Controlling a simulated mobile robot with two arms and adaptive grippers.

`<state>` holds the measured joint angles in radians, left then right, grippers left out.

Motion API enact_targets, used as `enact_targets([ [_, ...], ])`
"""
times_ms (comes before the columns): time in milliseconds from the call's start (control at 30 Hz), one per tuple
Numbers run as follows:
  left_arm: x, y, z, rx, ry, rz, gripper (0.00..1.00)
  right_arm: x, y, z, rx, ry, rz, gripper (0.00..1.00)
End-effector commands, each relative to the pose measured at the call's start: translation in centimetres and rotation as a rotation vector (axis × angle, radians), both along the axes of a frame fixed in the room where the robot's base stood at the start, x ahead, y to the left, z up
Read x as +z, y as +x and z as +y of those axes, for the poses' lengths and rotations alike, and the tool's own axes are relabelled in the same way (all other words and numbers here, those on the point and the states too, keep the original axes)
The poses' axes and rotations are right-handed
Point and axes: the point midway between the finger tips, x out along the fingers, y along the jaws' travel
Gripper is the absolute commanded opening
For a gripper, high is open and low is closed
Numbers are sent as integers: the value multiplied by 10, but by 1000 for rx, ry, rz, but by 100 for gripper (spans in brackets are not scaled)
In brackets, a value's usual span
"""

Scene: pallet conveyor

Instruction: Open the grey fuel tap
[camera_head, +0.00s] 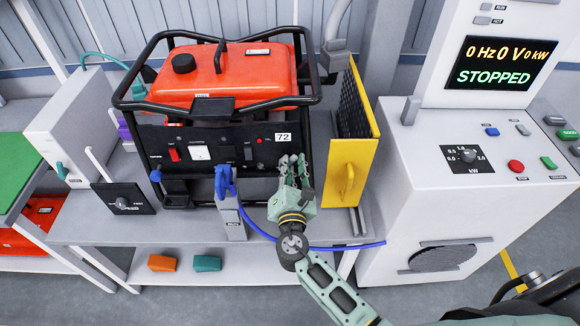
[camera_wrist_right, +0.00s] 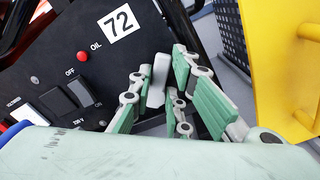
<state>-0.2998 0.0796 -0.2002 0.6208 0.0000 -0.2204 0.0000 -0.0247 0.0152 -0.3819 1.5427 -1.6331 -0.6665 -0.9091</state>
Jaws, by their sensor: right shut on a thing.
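The red generator (camera_head: 222,75) stands on the bench in a black tube frame, with a black front panel marked 72. The grey fuel tap (camera_wrist_right: 158,80) sits at the right end of that panel, below the 72 label in the wrist view. My right gripper (camera_head: 293,165) is in front of the panel's right end. In the wrist view my right gripper (camera_wrist_right: 158,90) has its green fingers on both sides of the tap, shut on it. The fingers hide part of the tap. My left gripper is not in view.
A yellow guard door (camera_head: 346,183) stands just right of my gripper. A blue plug (camera_head: 225,182) with a blue cable is to its left. The control cabinet (camera_head: 385,240) at right has a screen (camera_head: 495,64) reading 0 Hz, 0 V, STOPPED.

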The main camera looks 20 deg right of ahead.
Motion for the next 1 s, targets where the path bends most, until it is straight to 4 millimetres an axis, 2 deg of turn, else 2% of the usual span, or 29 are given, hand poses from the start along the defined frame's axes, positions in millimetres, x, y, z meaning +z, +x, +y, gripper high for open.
enact_targets([
  [100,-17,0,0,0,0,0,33,-2,1,1,7,68,-29,0],
  [200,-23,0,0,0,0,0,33,-2,0,1,8,123,-44,0],
  [467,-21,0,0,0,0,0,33,2,0,1,9,140,-47,0],
  [500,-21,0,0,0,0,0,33,2,0,1,9,140,-47,18],
  [667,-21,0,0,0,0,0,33,1,0,1,8,138,-46,32],
  [1000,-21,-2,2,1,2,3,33,-1,-2,-1,4,134,-42,33],
])
